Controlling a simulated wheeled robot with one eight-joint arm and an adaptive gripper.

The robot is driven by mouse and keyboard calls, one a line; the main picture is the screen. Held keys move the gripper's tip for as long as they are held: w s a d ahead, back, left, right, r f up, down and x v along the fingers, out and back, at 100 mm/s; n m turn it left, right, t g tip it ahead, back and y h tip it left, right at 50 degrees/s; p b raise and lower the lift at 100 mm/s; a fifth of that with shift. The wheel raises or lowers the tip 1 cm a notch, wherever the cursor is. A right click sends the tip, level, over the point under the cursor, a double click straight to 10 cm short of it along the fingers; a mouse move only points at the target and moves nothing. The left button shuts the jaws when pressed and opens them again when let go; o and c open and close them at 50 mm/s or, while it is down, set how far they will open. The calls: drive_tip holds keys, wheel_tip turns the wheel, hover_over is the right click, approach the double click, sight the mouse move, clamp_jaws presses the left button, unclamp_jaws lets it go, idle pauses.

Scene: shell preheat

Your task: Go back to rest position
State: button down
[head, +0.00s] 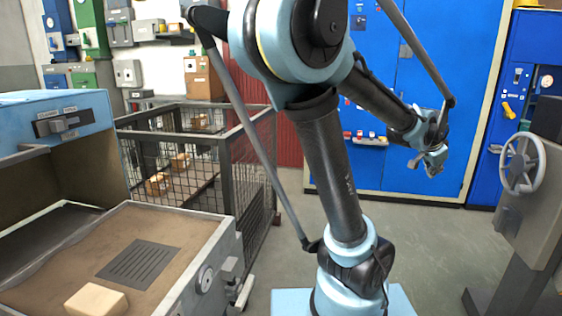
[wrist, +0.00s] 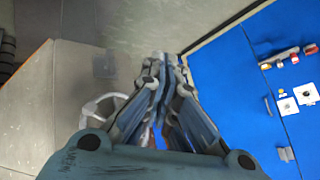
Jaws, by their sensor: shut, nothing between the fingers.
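My gripper (head: 433,162) hangs in the air at the end of my raised arm, to the right of the middle in the head view. It is in front of a blue cabinet and points downward. In the wrist view my gripper (wrist: 165,62) has its fingers together with nothing between them. It appears apart from everything around it.
An open oven-like drawer (head: 190,255) at lower left holds a tan block (head: 96,300) beside a slotted grate. A wire cage (head: 245,190) with small boxes stands behind it. A handwheel machine (head: 523,163) stands right. Blue cabinets (head: 400,170) line the back. Grey floor lies between.

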drive_tip(key=s+a+f+n+y, duration=0.1)
drive_tip(key=a+f+n+y, duration=0.2)
drive_tip(key=a, duration=0.6)
drive_tip(key=s+a+f+n+g, duration=0.1)
drive_tip(key=s+a+f+n, duration=0.3)
drive_tip(key=a, duration=0.6)
drive_tip(key=w+a+f+n+y, duration=0.1)
drive_tip(key=a+f+n+y, duration=0.2)
drive_tip(key=a, duration=0.6)
drive_tip(key=s+a+f+n+g, duration=0.2)
drive_tip(key=s+a+f+n, duration=0.2)
drive_tip(key=s+a+n, duration=0.2)
drive_tip(key=shift+s+a, duration=0.45)
drive_tip(key=shift+s, duration=0.25)
drive_tip(key=shift+f, duration=0.1)
drive_tip(key=shift+w+f, duration=0.2)
drive_tip(key=shift+w, duration=0.25)
